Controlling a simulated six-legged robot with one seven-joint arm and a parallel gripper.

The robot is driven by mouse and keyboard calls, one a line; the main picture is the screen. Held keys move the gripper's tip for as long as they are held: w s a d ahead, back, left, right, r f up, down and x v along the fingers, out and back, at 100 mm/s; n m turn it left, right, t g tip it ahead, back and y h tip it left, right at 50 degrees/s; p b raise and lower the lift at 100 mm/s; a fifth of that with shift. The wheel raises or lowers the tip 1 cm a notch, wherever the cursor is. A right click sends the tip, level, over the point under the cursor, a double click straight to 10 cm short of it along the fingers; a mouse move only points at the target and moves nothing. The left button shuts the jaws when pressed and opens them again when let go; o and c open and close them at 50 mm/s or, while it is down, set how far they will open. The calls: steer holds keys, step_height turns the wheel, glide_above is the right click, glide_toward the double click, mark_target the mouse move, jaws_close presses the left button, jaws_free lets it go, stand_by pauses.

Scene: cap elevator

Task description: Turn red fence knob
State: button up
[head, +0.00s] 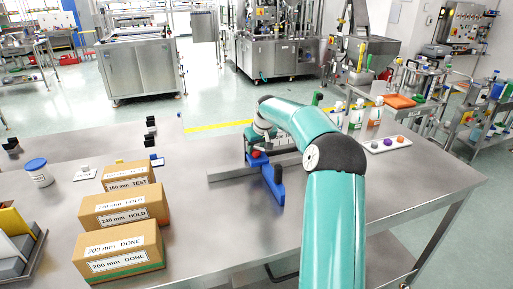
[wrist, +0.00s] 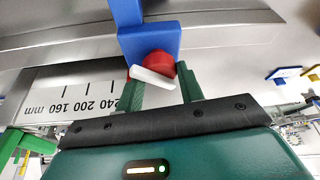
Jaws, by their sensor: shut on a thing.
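The red fence knob (wrist: 160,66) sits against a blue block (wrist: 148,40) in the wrist view, with a white bar across its face. My gripper (wrist: 158,82) has its dark green fingers on either side of the knob and is shut on it. In the head view the knob (head: 256,154) is a small red spot on the blue fence part (head: 272,180), at the far end of my arm. My fingers are mostly hidden there. A scale marked 240, 200 and 160 mm (wrist: 85,98) lies left of the fingers in the wrist view.
Labelled cardboard boxes (head: 125,245) stand at the left of the steel table (head: 225,225). A blue-lidded jar (head: 38,172) is farther left. A white tray (head: 384,145) with coloured caps and several bottles (head: 357,115) are at the right. The table's front middle is clear.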

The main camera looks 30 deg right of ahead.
steer(key=shift+d+n+y, duration=0.1)
steer(key=shift+n+y, duration=0.3)
steer(key=shift+n, duration=0.6)
steer(key=shift+n+y, duration=0.3)
steer(key=shift+n, duration=0.6)
steer(key=shift+f+n+g+y, duration=0.1)
steer(key=shift+n+g+y, duration=0.25)
steer(key=shift+n, duration=0.55)
steer(key=shift+d+n+y, duration=0.1)
steer(key=shift+n+y, duration=0.25)
steer(key=shift+n, duration=0.45)
steer(key=o, duration=1)
